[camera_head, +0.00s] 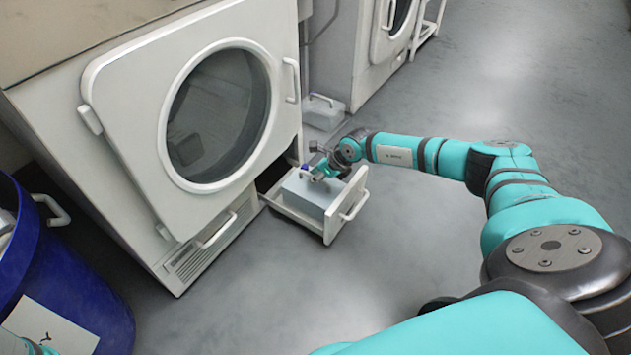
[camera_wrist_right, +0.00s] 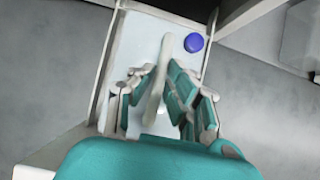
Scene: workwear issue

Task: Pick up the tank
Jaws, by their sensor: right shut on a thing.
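The tank (camera_head: 306,198) is a pale, translucent box sitting in the pulled-out drawer (camera_head: 331,222) at the foot of the near dryer. In the right wrist view the tank (camera_wrist_right: 147,48) has a white handle (camera_wrist_right: 158,75) along its top and a blue cap (camera_wrist_right: 193,42). My right gripper (camera_head: 325,173) is over the top of the tank. In the right wrist view its fingers (camera_wrist_right: 154,90) are on both sides of the handle, shut on it. The tank is still inside the drawer walls.
The large dryer (camera_head: 140,130) with a round glass door stands left of the drawer. A second tank (camera_head: 323,112) sits on the floor behind, near another machine (camera_head: 362,50). A blue bin (camera_head: 60,280) stands at the lower left. The grey floor to the right is clear.

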